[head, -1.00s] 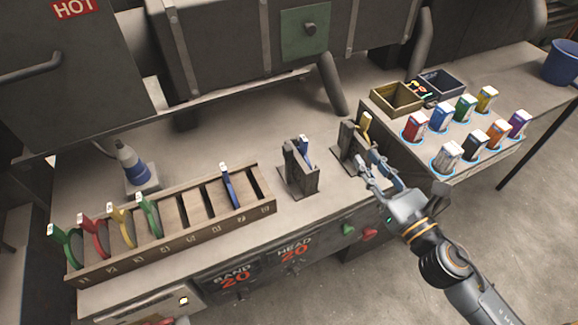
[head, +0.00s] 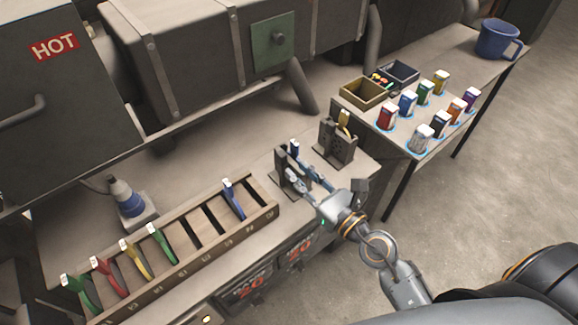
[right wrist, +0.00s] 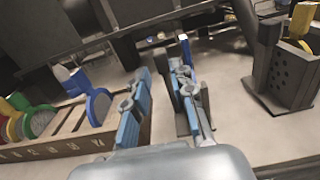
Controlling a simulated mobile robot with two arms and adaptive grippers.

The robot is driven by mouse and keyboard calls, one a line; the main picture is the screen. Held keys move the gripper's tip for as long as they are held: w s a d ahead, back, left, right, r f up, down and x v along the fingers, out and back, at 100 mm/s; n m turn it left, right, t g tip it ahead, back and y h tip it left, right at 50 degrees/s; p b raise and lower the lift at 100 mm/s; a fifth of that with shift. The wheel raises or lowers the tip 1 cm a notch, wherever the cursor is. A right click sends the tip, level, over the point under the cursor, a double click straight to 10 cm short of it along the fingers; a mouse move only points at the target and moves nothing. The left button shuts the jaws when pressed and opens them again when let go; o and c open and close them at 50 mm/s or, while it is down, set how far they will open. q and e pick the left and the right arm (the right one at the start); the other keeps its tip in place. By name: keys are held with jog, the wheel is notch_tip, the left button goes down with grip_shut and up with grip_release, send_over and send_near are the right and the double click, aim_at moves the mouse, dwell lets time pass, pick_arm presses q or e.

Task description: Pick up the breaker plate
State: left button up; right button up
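My right gripper (head: 301,177) is open at the nearer dark upright holder (head: 281,168), which has a blue-tagged piece (head: 294,148) in it. In the right wrist view the two blue fingers (right wrist: 160,85) are apart. The blue tag (right wrist: 184,48) rises behind the right finger, which partly hides that holder. I cannot tell whether they touch. A second holder (head: 340,150) with a yellow-tagged piece (head: 344,120) stands farther right; its face shows rows of holes in the right wrist view (right wrist: 290,80). Which piece is the breaker plate is unclear. My left gripper is not in view.
A slotted wooden rack (head: 208,248) holds several colour-tagged discs along the bench front. A cone-shaped bottle (head: 127,198) stands behind it. The right-hand table has several coloured cartons (head: 388,116), open boxes (head: 362,92) and a blue mug (head: 498,40). The machine overhangs the bench.

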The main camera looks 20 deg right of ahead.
aim_at(285, 158)
jog(key=shift+x, duration=1.2)
jog(key=shift+w+a+r+p, duration=0.1)
jog(key=shift+w+a+p, duration=0.05)
jog(key=shift+w+p, duration=0.2)
jog(key=p+x, duration=0.1)
jog(key=x, duration=0.2)
jog(key=shift+w, duration=0.3)
jog(key=shift+w+a, duration=0.15)
jog(key=shift+w, duration=0.2)
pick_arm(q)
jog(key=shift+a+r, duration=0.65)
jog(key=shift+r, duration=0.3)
pick_arm(e)
jog(key=shift+s, duration=0.1)
jog(key=shift+c, duration=0.3)
grip_shut()
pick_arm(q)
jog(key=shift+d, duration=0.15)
